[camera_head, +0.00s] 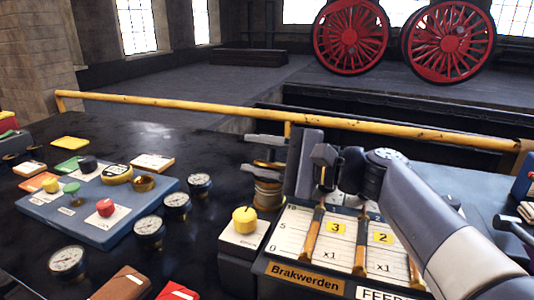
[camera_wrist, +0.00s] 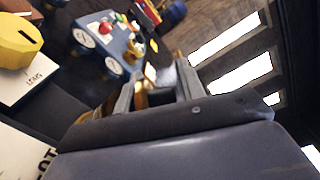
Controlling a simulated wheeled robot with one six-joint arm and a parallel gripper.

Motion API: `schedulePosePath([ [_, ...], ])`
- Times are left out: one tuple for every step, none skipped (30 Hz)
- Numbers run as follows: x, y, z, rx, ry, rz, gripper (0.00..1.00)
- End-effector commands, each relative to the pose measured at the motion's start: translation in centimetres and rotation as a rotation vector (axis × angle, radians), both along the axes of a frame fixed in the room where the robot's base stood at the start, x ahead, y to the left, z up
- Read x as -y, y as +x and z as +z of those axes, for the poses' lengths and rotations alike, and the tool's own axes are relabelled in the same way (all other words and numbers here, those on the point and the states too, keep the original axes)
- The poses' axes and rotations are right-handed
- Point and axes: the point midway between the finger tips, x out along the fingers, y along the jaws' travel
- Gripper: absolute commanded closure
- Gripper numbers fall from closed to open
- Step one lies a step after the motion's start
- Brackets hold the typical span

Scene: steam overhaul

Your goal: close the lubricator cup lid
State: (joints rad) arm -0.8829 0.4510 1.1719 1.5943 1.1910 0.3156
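My gripper (camera_head: 264,153) reaches in from the right, its two grey fingers pointing left one above the other, with a gap between them. It is just above a brass cup-like fitting (camera_head: 267,194), which looks like the lubricator cup. A small brownish part shows in the gap; I cannot tell if it is the lid or if the fingers touch it. In the wrist view the gripper (camera_wrist: 160,88) has its fingers apart, with a brass piece (camera_wrist: 141,98) by the left finger. The lid's angle is not clear, as the fingers hide the cup's top.
A yellow knob (camera_head: 244,220) on a box stands in front of the cup. A blue board (camera_head: 95,215) with knobs lies left, with several gauges (camera_head: 149,230) nearby. A yellow rail (camera_head: 190,106) runs behind.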

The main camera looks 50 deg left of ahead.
Motion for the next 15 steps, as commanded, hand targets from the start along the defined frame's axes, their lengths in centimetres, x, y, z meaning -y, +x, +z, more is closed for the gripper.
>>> schedulePosePath([
  [-0.03, -0.03, -0.37, -0.002, -0.006, 0.002, 0.57],
  [-0.03, -0.03, -0.38, -0.002, -0.007, 0.002, 0.57],
  [-0.03, -0.03, -0.40, -0.002, -0.007, 0.002, 0.57],
  [-0.04, -0.03, -0.41, -0.003, -0.008, 0.002, 0.57],
  [-0.04, -0.03, -0.43, -0.003, -0.008, 0.002, 0.57],
  [-0.04, -0.03, -0.44, -0.003, -0.008, 0.002, 0.57],
  [-0.04, -0.03, -0.43, -0.003, -0.009, 0.003, 0.57],
  [-0.05, -0.02, -0.41, -0.006, -0.011, 0.003, 0.57],
  [-0.06, 0.00, -0.34, -0.011, -0.013, 0.003, 0.57],
  [-0.07, 0.02, -0.28, -0.017, -0.017, 0.003, 0.57],
  [-0.09, 0.04, -0.20, -0.024, -0.021, 0.003, 0.57],
  [-0.13, 0.10, -0.08, -0.038, -0.029, 0.003, 0.57],
  [-0.14, 0.15, 0.03, -0.052, -0.037, 0.003, 0.57],
  [-0.19, 0.21, 0.13, -0.066, -0.045, 0.002, 0.57],
  [-0.24, 0.31, 0.29, -0.090, -0.058, 0.002, 0.57],
])
